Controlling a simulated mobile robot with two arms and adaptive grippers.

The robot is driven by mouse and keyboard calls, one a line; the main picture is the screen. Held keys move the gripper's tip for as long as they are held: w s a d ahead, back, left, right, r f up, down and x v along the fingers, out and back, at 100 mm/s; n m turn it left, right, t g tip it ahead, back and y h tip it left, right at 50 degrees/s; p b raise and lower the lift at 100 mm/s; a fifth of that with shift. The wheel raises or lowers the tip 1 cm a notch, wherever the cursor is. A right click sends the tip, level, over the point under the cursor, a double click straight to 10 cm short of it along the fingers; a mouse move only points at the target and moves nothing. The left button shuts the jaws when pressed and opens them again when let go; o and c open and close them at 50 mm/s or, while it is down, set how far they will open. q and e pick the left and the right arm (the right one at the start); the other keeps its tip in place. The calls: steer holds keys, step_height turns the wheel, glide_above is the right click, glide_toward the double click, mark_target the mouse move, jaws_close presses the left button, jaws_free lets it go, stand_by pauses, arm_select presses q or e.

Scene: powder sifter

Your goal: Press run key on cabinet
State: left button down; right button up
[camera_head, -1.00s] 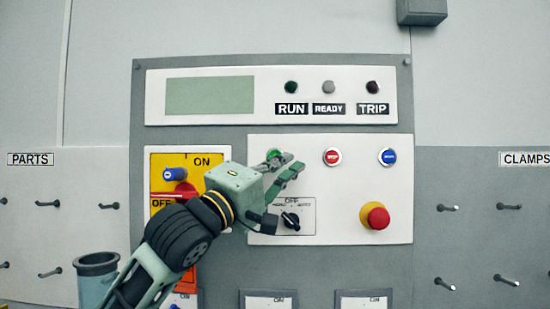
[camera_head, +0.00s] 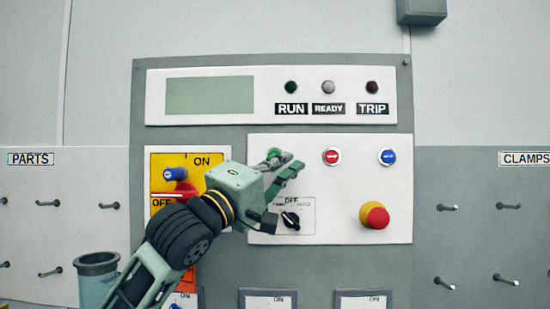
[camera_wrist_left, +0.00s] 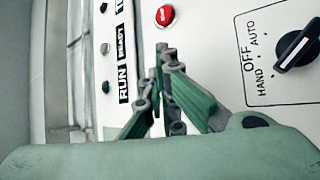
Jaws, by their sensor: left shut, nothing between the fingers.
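The control cabinet (camera_head: 270,270) carries a white panel with a green button (camera_head: 273,153), a red button (camera_head: 332,156) and a blue button (camera_head: 387,156) in a row. My left gripper (camera_head: 291,163) is shut and empty, with its fingertips at the green button and partly covering it in the head view. I cannot tell whether they touch it. In the left wrist view the shut fingers (camera_wrist_left: 161,52) point at the panel and the green button is hidden behind them; the red button (camera_wrist_left: 165,15) shows beyond. The RUN lamp (camera_head: 291,87) above looks dark green. My right gripper is out of view.
A black selector knob (camera_head: 290,220) sits just below the gripper. A red emergency button on a yellow base (camera_head: 375,216) juts out at right. A yellow ON/OFF switch plate (camera_head: 160,160) is partly behind my arm. Pegboards with hooks flank the cabinet.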

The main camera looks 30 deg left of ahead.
arm_select(q)
steer(key=shift+s+d, duration=0.3)
steer(key=shift+s, duration=0.25)
steer(key=s+d, duration=0.1)
steer(key=s, duration=0.1)
steer(key=s+d, duration=0.1)
steer(key=s, duration=0.1)
steer(key=shift+s+d+b, duration=0.1)
steer(key=shift+d+b, duration=0.2)
steer(key=shift+b, duration=0.05)
steer(key=shift+f, duration=0.1)
stand_by(0.7)
